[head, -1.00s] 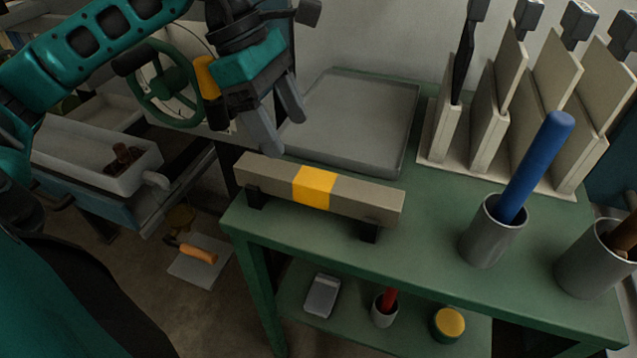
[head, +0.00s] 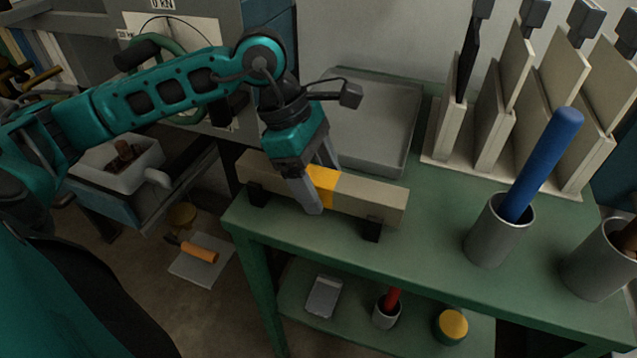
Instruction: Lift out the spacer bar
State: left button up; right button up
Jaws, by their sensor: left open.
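The spacer bar (head: 370,200) is a grey-beige square bar with a yellow band at its middle. It lies level across two small dark supports at the front left of the green table. My left gripper (head: 322,188) is open and comes down from above at the yellow band. One finger is in front of the bar and the other is behind it, so the fingers straddle it. Part of the yellow band is hidden by the front finger. I cannot tell whether the fingers touch the bar. My right gripper is not in view.
A grey tray (head: 375,120) lies behind the bar. A beige rack (head: 490,128) of upright plates stands at the back right. A grey cup (head: 492,243) with a blue rod (head: 548,160) stands to the right on the green table (head: 430,265). A handwheel machine is behind my arm.

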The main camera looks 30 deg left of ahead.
pick_arm(q)
grip_shut()
dwell(0.6)
jog(key=shift+r, duration=0.1)
